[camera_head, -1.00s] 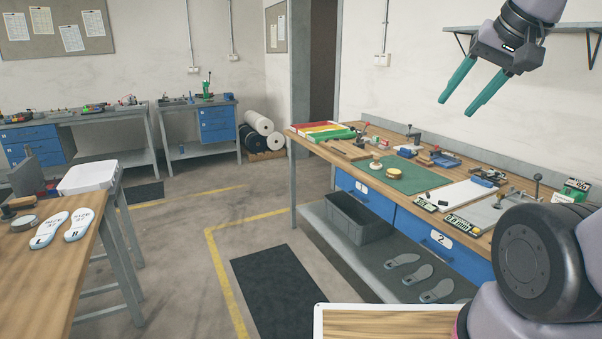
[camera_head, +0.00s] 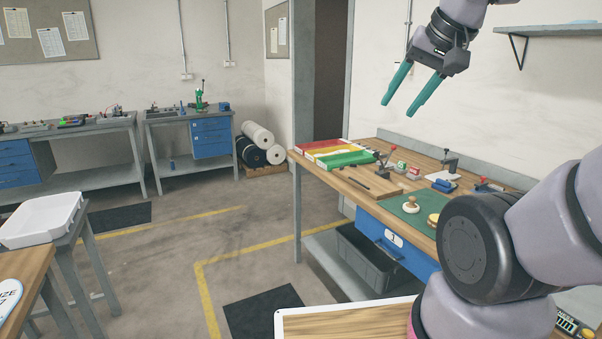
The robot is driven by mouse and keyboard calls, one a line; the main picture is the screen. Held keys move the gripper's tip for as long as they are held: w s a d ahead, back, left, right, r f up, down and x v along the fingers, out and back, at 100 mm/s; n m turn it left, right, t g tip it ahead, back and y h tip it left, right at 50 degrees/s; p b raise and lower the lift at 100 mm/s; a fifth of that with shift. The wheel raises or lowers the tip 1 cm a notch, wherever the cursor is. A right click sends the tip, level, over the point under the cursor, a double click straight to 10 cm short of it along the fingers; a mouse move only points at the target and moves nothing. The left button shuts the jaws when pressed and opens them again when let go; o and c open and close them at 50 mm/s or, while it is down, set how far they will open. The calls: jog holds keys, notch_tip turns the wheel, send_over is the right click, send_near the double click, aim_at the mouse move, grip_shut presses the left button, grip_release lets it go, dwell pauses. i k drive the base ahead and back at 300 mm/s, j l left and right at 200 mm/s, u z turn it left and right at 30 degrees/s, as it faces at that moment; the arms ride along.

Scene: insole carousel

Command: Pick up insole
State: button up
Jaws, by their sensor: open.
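One white insole (camera_head: 10,296) with dark lettering lies on the wooden table at the far left, cut off by the picture's edge. Only part of it shows. My gripper (camera_head: 402,110) has two teal fingers, spread apart with nothing between them. It is raised in the air at the upper right, in front of the wall and above the far end of the right workbench. It is far from the insole.
A white tray (camera_head: 40,220) stands on a grey stand at the left. Open floor with yellow lines lies between the tables.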

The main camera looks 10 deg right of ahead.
aim_at(341, 150)
jog(key=i+j+z, duration=0.15)
jog(key=i, duration=0.2)
jog(key=i+j+z, duration=0.15)
jog(key=i, duration=0.2)
jog(key=i+j+z, duration=0.15)
jog(key=i+j, duration=0.15)
jog(key=i+j+z, duration=0.1)
jog(key=i+j, duration=0.2)
jog(key=i+j+z, duration=0.15)
jog(key=i+j, duration=0.15)
jog(key=i+j+z, duration=0.1)
jog(key=i+j, duration=0.2)
jog(key=i+j+z, duration=0.15)
jog(key=j, duration=0.35)
jog(key=i+j+z, duration=0.1)
jog(key=i+j, duration=0.2)
jog(key=i+j+z, duration=0.15)
jog(key=j, duration=0.4)
jog(key=i, duration=0.1)
